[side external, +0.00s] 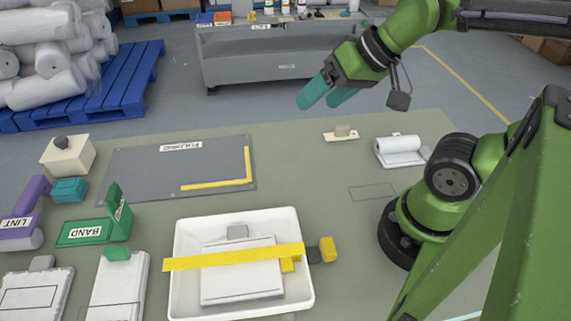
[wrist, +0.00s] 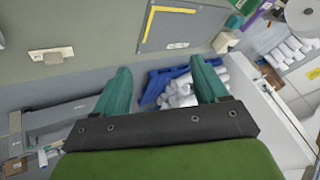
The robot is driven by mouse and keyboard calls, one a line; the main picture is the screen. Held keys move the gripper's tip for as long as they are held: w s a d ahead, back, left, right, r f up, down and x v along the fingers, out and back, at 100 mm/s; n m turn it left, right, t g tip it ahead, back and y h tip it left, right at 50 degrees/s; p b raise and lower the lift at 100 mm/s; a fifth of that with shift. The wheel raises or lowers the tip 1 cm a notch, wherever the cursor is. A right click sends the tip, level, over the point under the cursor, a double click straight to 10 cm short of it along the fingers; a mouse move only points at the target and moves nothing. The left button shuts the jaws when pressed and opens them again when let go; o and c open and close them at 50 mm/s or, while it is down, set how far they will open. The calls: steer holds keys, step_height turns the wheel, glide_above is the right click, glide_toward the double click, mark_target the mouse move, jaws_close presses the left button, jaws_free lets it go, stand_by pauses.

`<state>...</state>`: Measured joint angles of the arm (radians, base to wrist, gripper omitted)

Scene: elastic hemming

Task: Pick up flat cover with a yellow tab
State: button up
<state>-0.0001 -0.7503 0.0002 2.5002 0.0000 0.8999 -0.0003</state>
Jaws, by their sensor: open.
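A flat white cover (side external: 240,290) lies in a white tray (side external: 180,292) at the front middle of the table. A small yellow tab (side external: 289,266) shows at the cover's right edge, partly hidden by the strip. A grey block (side external: 237,232) sits at the cover's far edge. My gripper (side external: 327,97) is open and empty, high up beyond the table's far edge, well away from the tray. Its two teal fingers show spread apart in the wrist view (wrist: 163,84); the tray is not seen there.
A yellow block (side external: 328,248) on a dark piece is at the tray's right rim. Flat white pieces with a green tab (side external: 118,285) and a grey tab (side external: 35,292) lie left. The grey FOLDING board (side external: 150,175) lies behind.

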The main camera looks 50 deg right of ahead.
steer(key=shift+o, duration=0.3)
steer(key=m+g+h, duration=0.2)
steer(key=m+g, duration=0.3)
steer(key=g, duration=0.2)
glide_above(237, 228)
step_height(237, 228, down, 7)
step_height(237, 228, down, 17)
steer(key=shift+r, duration=0.15)
steer(key=c, duration=1.3)
steer(key=shift+r, duration=0.1)
